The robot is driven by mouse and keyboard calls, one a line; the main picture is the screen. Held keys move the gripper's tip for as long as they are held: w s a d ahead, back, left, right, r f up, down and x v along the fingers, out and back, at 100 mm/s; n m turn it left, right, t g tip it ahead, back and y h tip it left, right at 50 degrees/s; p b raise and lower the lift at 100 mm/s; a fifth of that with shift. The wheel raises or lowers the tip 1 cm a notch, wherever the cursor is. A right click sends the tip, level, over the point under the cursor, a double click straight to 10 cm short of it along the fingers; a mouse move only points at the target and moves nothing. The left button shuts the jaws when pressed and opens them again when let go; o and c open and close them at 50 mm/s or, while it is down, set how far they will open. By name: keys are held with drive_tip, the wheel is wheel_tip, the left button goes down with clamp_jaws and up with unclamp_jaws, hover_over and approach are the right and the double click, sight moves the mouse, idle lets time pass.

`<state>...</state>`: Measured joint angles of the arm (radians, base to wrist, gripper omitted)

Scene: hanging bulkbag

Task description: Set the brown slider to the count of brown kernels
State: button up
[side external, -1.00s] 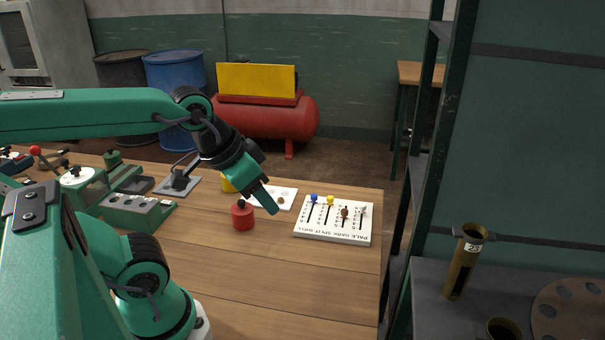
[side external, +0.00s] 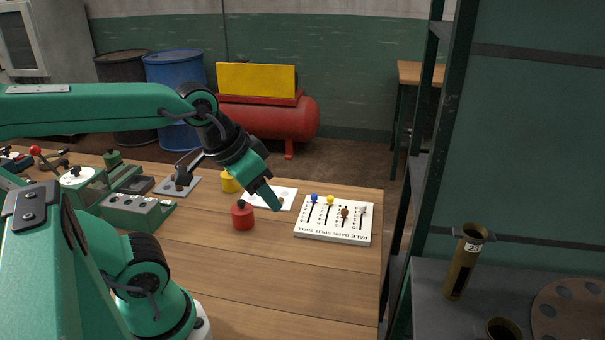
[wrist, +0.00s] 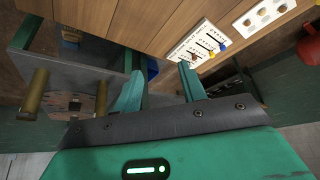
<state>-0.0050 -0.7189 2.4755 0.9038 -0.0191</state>
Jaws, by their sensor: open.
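The white slider board (side external: 334,232) lies on the table, with its print upside down in the side view. Its brown slider (side external: 345,212) stands between a yellow knob (side external: 330,200) and a pale knob (side external: 363,210); a blue knob (side external: 314,198) is at the left. In the wrist view the board (wrist: 178,52) is beyond my right finger. A white card with small kernels (side external: 288,194) lies left of the board, partly hidden by my gripper; the kernels are too small to count. My gripper (side external: 275,207) is open and empty, above the table left of the board and apart from it.
A red knobbed pot (side external: 242,217) stands close to the left of my gripper, and a yellow one (side external: 229,182) behind it. Green fixtures (side external: 138,212) fill the left of the table. A shelf rack (side external: 425,150) stands beyond the right edge. The front table is clear.

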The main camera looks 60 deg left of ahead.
drive_tip(key=w+a+r+n+g, duration=0.1)
drive_tip(key=w+a+n, duration=0.15)
drive_tip(key=w, duration=0.55)
drive_tip(key=n+g, duration=0.5)
drive_tip(key=n, duration=0.4)
hover_over(345, 210)
wheel_tip(345, 210, down, 15)
drive_tip(key=shift+f, duration=0.15)
drive_tip(key=shift+f, duration=3.75)
clamp_jaws()
